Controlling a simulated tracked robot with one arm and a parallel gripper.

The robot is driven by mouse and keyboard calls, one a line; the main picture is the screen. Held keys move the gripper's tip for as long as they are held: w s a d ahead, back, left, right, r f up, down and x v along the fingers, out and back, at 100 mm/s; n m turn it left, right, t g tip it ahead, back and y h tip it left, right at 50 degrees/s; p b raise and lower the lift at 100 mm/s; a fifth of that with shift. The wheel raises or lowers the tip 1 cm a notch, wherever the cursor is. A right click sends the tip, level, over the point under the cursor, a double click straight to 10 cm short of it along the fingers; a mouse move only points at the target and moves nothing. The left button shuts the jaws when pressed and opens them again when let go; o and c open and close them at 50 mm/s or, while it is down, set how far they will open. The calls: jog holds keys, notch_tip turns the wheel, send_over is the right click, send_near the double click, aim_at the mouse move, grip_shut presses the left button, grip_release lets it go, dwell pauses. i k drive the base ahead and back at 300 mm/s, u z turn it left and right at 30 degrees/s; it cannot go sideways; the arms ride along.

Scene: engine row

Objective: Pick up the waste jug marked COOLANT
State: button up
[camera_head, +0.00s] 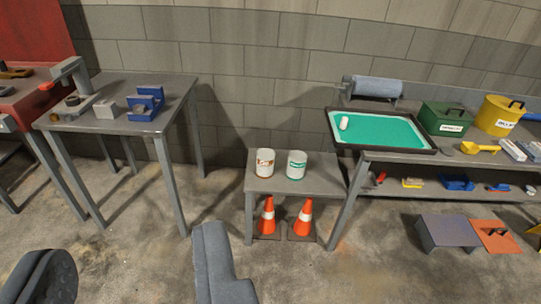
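Two grey-blue parts, one with a dark round pad, look like the fingers of my gripper (132,262) at the lower left. They are wide apart with only floor between them, far from both containers.
A low table (325,184) holds two white labelled tubs (265,163), (297,165), with two orange cones (268,214), (304,217) beneath. A green-lined tray (382,150) lies left of the containers. A yellow scoop (478,148) lies in front of them. Floor ahead of the low table is clear.

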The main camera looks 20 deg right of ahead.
aim_at(296, 167)
jog(key=z, duration=0.1)
jog(key=i, duration=1.3)
jog(key=z, duration=1.05)
jog(key=i, duration=0.7)
jog(key=z, duration=0.4)
jog(key=k, duration=0.9)
jog(key=z, duration=0.2)
jog(key=i, duration=0.9)
jog(key=u, duration=0.1)
